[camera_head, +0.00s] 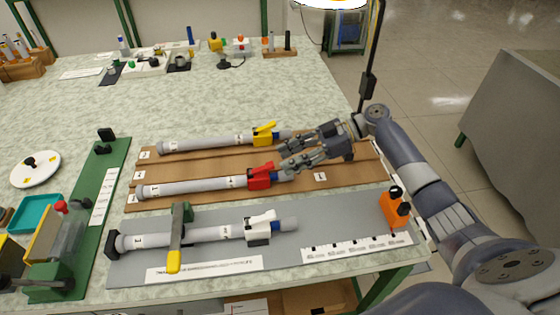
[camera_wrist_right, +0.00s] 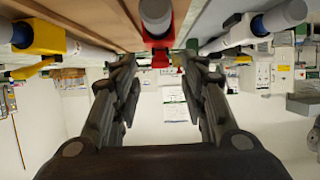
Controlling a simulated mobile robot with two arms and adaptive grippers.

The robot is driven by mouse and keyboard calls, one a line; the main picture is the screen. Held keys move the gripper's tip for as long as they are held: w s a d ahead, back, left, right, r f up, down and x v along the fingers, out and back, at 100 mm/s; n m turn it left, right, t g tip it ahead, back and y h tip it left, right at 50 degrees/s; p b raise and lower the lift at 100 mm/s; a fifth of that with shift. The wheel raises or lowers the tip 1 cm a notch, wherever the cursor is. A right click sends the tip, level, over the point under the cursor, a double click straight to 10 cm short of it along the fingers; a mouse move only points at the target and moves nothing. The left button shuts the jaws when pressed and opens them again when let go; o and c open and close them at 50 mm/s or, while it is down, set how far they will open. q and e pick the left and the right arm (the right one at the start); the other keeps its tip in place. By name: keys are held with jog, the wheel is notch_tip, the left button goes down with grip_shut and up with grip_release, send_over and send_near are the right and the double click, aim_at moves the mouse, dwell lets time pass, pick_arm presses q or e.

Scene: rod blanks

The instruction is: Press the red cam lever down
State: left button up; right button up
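The red cam lever (camera_head: 262,169) sits on a red collar around the middle grey rod (camera_head: 200,187). It looks tilted up a little from the collar. My right gripper (camera_head: 284,158) is open and empty, with its fingers pointing left close to the right end of the red collar. In the right wrist view the red lever (camera_wrist_right: 159,58) shows beyond the gap between my open fingertips (camera_wrist_right: 157,62), and I cannot tell whether a finger touches it. My left gripper is out of view.
A rod with a yellow lever (camera_head: 265,127) lies behind, and one with a white lever (camera_head: 263,217) lies in front on a grey plate (camera_head: 330,225). An orange block (camera_head: 394,208) stands at the right.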

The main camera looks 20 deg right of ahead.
jog(key=v, duration=0.8)
jog(key=shift+d, duration=0.2)
jog(key=shift+s, duration=0.1)
